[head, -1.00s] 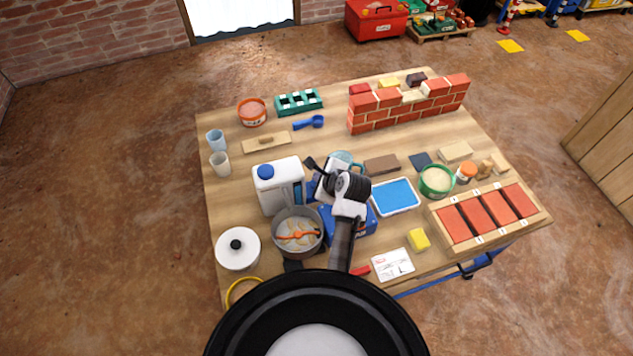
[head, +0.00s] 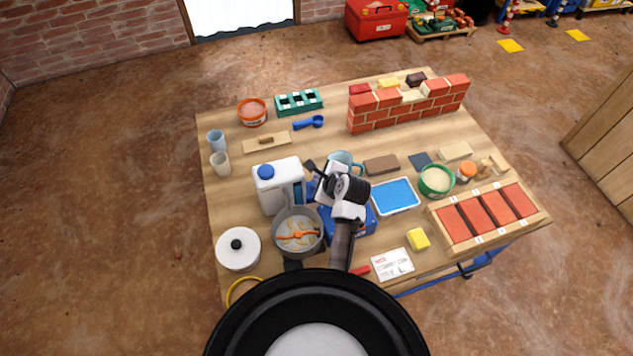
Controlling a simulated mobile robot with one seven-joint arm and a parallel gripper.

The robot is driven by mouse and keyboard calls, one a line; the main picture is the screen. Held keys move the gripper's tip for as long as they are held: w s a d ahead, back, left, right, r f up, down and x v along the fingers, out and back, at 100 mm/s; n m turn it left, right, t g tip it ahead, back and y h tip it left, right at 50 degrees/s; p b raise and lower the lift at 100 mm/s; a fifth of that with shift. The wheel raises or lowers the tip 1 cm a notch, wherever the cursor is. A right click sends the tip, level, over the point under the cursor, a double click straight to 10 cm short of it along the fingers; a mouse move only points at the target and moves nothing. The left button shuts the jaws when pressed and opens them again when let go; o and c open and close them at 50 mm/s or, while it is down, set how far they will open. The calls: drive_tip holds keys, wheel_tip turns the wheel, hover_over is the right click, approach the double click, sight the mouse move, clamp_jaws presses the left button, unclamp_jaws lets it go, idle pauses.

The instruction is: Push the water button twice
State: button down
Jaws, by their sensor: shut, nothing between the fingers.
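I cannot make out a water button in the head view. A white jug (head: 272,190) with a blue cap stands upright on the wooden table. A blue box (head: 362,224) stands to its right, partly hidden under my arm. My gripper (head: 311,167) is above the table just right of the jug, with its wrist over the blue box. It is shut and holds nothing. My wrist hides part of the area below, and I cannot tell whether the fingertips touch anything.
A grey pot (head: 297,247) with an orange tool stands in front of the jug. A light blue mug (head: 343,159) is behind my wrist. A blue tray (head: 395,197) lies to the right, and a brick wall (head: 408,110) stands at the back.

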drive_tip(key=shift+f, duration=0.65)
idle(0.5)
drive_tip(key=shift+r, duration=0.15)
drive_tip(key=shift+r+p, duration=1)
drive_tip(key=shift+p, duration=0.25)
wheel_tip(320, 180, up, 3)
drive_tip(key=p, duration=0.3)
drive_tip(key=shift+r, duration=1)
